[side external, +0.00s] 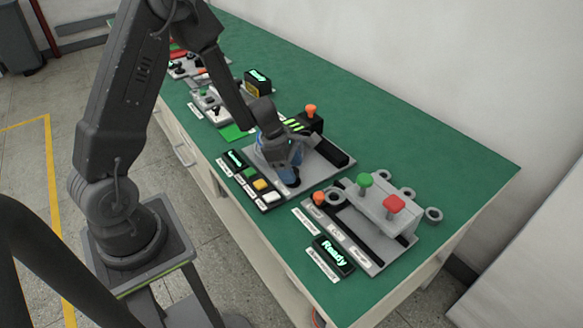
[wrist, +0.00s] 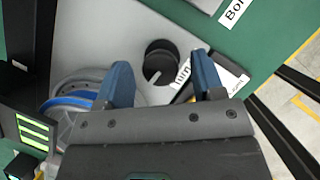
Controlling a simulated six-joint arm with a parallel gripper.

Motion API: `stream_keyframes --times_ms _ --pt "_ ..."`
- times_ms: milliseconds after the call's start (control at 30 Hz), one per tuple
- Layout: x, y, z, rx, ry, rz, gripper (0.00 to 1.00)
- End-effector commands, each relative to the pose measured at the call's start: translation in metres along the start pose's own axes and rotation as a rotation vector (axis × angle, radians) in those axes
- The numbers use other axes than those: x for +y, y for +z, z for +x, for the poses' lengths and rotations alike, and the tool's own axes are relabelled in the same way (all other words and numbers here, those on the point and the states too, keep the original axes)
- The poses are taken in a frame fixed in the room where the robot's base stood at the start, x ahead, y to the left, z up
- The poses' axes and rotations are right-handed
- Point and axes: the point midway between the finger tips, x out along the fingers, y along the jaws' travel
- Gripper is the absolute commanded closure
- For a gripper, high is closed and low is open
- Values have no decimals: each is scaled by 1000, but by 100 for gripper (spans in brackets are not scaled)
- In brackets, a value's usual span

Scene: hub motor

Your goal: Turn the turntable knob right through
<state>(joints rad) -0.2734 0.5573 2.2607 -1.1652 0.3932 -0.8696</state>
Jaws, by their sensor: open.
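A black round knob (wrist: 160,48) stands on a grey plate (wrist: 105,25) in the wrist view. It lies just beyond and between the blue fingertips of my gripper (wrist: 163,70). The fingers are apart and nothing is between them; I cannot tell their height relative to the knob. A grey disc with a blue rim (wrist: 72,102), apparently the turntable, is partly hidden behind the left finger. In the side view my gripper (side external: 282,160) points down over the middle station, with the dark knob (side external: 291,181) just below its fingers. My gripper hides much of the disc there.
A black box with an orange button (side external: 310,114) and green bars stands behind my gripper. A button panel (side external: 252,180) lies in front. To the right is a station with a grey block (side external: 378,207) and a "Ready" display (side external: 334,255). Green tabletop (side external: 430,145) is free behind.

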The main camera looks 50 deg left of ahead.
Motion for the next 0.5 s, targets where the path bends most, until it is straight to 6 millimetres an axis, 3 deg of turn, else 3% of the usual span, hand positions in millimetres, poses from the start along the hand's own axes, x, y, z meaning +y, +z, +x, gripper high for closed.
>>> stream_keyframes --times_ms 333,500 --pt "0 0 3 1 0 0 38" --pt "0 0 3 1 0 0 54"
